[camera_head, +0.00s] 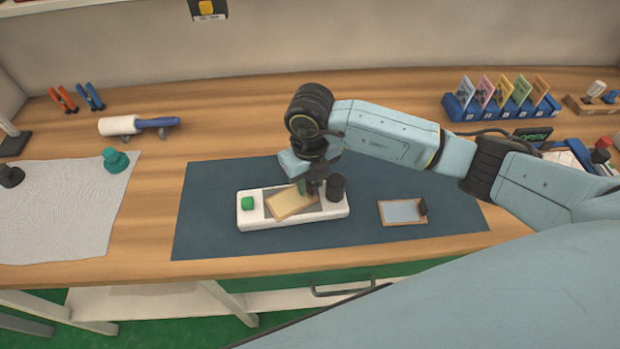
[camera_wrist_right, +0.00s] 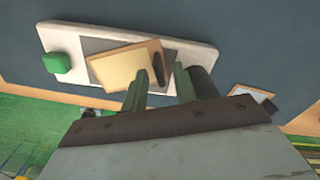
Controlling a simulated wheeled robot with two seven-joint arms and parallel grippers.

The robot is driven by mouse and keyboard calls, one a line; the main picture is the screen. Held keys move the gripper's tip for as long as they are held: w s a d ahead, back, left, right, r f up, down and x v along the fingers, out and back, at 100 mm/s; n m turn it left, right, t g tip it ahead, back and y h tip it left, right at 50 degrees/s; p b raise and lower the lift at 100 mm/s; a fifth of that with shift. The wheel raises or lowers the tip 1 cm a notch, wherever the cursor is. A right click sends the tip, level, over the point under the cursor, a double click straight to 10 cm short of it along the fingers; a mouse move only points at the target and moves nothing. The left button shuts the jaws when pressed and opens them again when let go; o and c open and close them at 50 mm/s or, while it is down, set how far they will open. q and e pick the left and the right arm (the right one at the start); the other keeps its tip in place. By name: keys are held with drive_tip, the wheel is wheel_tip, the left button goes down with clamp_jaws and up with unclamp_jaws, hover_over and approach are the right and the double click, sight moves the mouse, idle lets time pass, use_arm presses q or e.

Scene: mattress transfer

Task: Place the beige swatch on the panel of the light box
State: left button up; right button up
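The beige swatch (camera_head: 291,203), a wood-edged plate with a dark grip, lies at an angle over the grey panel (camera_head: 270,209) of the white light box (camera_head: 262,222). It also shows in the right wrist view (camera_wrist_right: 118,68), where its upper and lower edges reach past the panel. I cannot tell whether it rests flat. My right gripper (camera_head: 312,186) is just above its right end. In the right wrist view my right gripper (camera_wrist_right: 160,84) has its green fingers apart, with the dark grip (camera_wrist_right: 158,69) beyond the gap, seemingly untouched. My left gripper is out of view.
The light box has a green button (camera_head: 247,203) and a dark cylinder (camera_head: 336,187). A second framed swatch (camera_head: 401,211), grey-blue, lies right on the dark mat (camera_head: 215,190). A lint roller (camera_head: 135,125) and a green knob (camera_head: 115,160) are left; a blue card rack (camera_head: 500,107) is back right.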

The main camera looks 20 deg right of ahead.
drive_tip(key=shift+r, duration=0.1)
wheel_tip(320, 180, up, 12)
drive_tip(key=shift+r, duration=0.15)
idle(0.5)
